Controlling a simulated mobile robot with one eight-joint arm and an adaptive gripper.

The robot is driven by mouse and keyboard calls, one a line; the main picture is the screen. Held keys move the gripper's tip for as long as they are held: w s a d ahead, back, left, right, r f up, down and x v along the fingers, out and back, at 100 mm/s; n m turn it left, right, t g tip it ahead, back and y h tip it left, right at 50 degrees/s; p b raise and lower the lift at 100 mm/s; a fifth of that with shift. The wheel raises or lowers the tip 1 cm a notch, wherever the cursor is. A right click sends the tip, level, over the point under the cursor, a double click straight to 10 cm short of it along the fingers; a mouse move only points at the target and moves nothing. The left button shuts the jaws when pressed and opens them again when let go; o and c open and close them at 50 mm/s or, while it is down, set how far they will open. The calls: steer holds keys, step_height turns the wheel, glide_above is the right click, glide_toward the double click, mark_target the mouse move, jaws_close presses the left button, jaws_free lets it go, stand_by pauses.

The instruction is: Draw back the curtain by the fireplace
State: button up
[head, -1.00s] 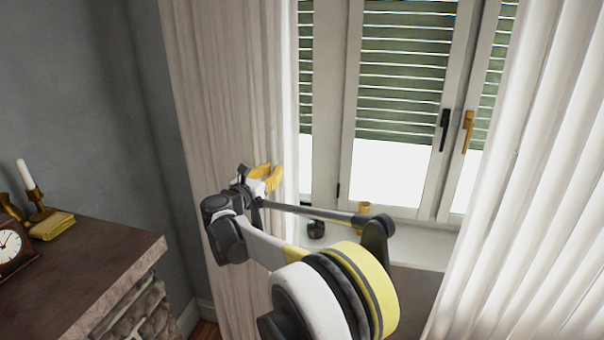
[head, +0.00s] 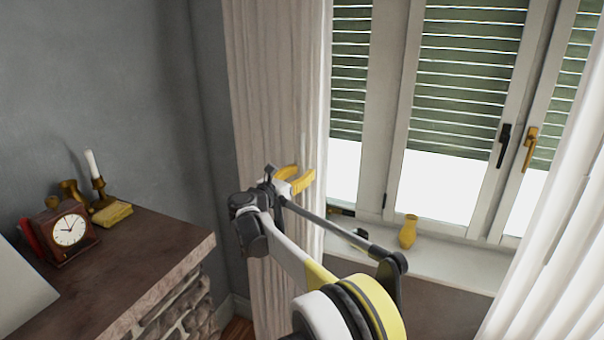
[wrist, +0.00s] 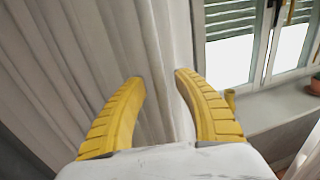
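The pale curtain by the fireplace (head: 275,90) hangs in vertical folds between the grey wall and the window. It fills the left of the wrist view (wrist: 90,50). My gripper (head: 300,178) is at the curtain's window-side edge, at about sill height. In the wrist view its two yellow fingers (wrist: 159,80) stand apart, with curtain folds showing between and behind them. The right finger overlaps the curtain's edge. I cannot tell how firmly the fingers touch the cloth.
The stone fireplace mantel (head: 150,250) at left carries a clock (head: 70,230) and a candle (head: 92,165). A yellow vase (head: 408,232) stands on the windowsill (head: 450,258). Another white curtain (head: 560,240) hangs at right. A potted plant (wrist: 316,85) shows on the sill.

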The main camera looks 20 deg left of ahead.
steer(key=s+a, duration=0.2)
steer(key=s, duration=0.9)
steer(key=shift+s+a, duration=0.15)
steer(key=shift+s, duration=0.25)
